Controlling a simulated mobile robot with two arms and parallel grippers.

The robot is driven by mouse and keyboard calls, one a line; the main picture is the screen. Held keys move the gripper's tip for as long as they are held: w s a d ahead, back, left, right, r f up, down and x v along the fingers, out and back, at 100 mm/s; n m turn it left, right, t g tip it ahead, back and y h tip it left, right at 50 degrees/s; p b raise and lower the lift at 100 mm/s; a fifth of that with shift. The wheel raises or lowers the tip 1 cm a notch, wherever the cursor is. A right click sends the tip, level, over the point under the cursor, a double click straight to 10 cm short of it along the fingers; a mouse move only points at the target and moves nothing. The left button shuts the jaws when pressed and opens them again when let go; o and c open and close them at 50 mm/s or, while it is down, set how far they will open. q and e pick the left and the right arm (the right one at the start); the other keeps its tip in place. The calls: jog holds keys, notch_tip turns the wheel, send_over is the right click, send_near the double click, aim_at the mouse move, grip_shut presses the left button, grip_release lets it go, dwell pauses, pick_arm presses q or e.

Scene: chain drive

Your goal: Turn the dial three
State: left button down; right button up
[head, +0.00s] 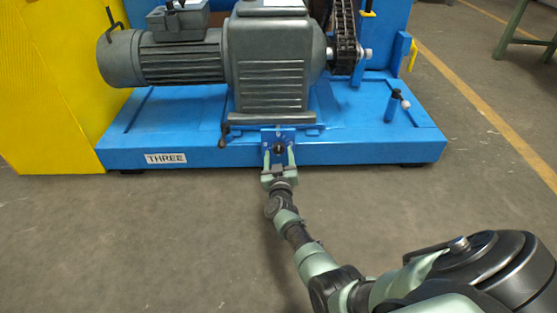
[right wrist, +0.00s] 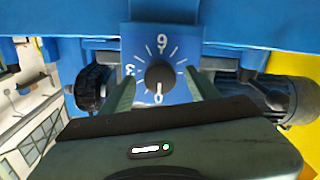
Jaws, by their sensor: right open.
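The dial is a round dark knob (right wrist: 160,76) on a blue plate (right wrist: 146,44) with white tick marks. In the right wrist view a 3 stands at its left, a 0 below it and a 6 or 9 above it. A white mark on the knob points down towards the 0. In the head view the plate (head: 287,135) is on the front of the blue base. My right gripper (head: 278,158) is open in front of the plate. In the right wrist view its two fingers (right wrist: 163,90) stand on either side of the knob, apart from it. My left gripper is not in view.
The blue base (head: 365,151) carries a grey motor and gearbox (head: 270,65) and a chain (head: 345,35). A label reading THREE (head: 165,158) is on its front, left of the plate. A yellow panel (head: 45,90) stands at the left. The floor (head: 130,240) in front is clear.

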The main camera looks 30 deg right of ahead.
jog(key=shift+w+d+r, duration=0.1)
jog(key=shift+w, duration=0.05)
grip_shut()
jog(key=shift+m, duration=0.4)
jog(key=m, duration=1.2)
jog(key=shift+m+b, duration=0.7)
jog(key=shift+m, duration=1.5)
